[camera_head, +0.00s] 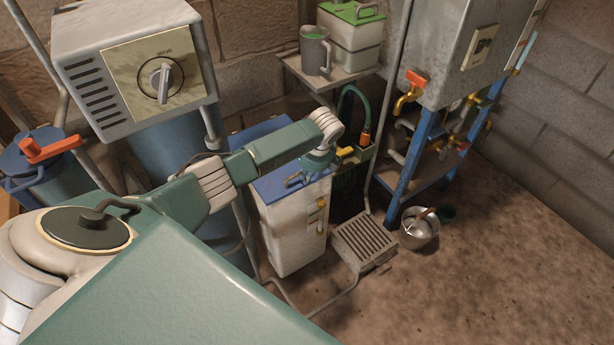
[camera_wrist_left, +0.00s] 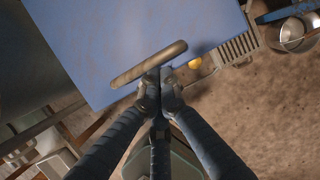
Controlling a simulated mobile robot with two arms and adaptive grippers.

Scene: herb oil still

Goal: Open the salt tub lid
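The salt tub appears to be the white box (camera_head: 290,235) with a blue lid (camera_head: 272,187) in the head view; the lid looks shut. My left gripper (camera_head: 297,181) is over the lid, pointing down. In the left wrist view the blue lid (camera_wrist_left: 85,40) fills the upper left, with a worn brass-coloured bar handle (camera_wrist_left: 135,71) lying slantwise. My left gripper (camera_wrist_left: 160,77) has its fingertips close together at the handle, with a narrow gap between them. I cannot tell whether they grip it. My right gripper is not in view.
A slatted grey step (camera_head: 364,242) and a metal pot (camera_head: 419,228) are on the floor right of the tub. A shelf above holds a mug (camera_head: 315,50) and a green-lidded box (camera_head: 350,40). A blue-legged stand (camera_head: 394,160) is further right. The front right floor is clear.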

